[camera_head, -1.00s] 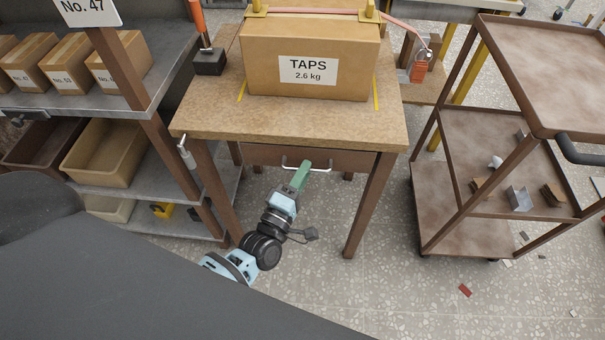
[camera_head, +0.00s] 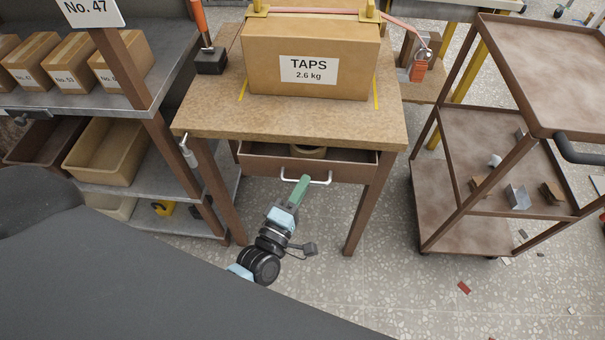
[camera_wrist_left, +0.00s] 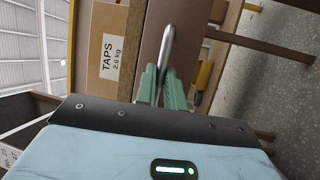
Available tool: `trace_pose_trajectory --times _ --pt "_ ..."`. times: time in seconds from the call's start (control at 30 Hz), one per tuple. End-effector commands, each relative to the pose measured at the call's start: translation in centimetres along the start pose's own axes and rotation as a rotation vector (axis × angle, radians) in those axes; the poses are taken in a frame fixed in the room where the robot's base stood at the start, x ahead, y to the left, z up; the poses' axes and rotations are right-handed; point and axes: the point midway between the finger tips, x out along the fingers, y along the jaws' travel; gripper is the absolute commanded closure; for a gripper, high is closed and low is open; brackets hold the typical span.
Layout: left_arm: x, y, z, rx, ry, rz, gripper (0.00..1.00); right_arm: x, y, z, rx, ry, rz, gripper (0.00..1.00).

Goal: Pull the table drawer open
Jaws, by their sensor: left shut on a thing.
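The table drawer (camera_head: 345,170) is brown and stands partly out from under the wooden table top (camera_head: 300,128). A round tan thing shows inside it. Its pale metal handle (camera_head: 322,181) is a bar on the drawer front. My left gripper (camera_head: 303,181), with green fingers, is shut on the left part of the handle. In the left wrist view the green fingers (camera_wrist_left: 161,88) close around the handle bar (camera_wrist_left: 168,48). My right gripper is in neither view.
A box labelled TAPS (camera_head: 310,58) sits on the table. A shelf with boxes and bins (camera_head: 108,152) stands at left, and a brown cart (camera_head: 465,225) at right. The floor in front of the table is open.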

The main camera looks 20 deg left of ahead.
Motion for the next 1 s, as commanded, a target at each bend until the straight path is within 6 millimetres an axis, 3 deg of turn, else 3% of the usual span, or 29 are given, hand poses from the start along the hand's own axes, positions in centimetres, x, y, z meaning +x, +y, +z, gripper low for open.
trace_pose_trajectory --times 0.3,0.5,0.73,1.0 --pt "-7.1 1.6 3.0 -0.003 -0.001 -0.003 1.00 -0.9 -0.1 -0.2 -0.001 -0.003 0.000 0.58" --pt "-10.8 2.3 4.5 -0.002 -0.001 -0.002 1.00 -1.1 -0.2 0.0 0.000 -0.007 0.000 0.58" --pt "-13.4 2.9 5.5 -0.001 -0.001 -0.002 1.00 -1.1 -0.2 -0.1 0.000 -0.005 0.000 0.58" --pt "-14.2 3.1 5.9 0.000 0.000 0.001 1.00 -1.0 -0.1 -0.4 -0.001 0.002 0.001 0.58"
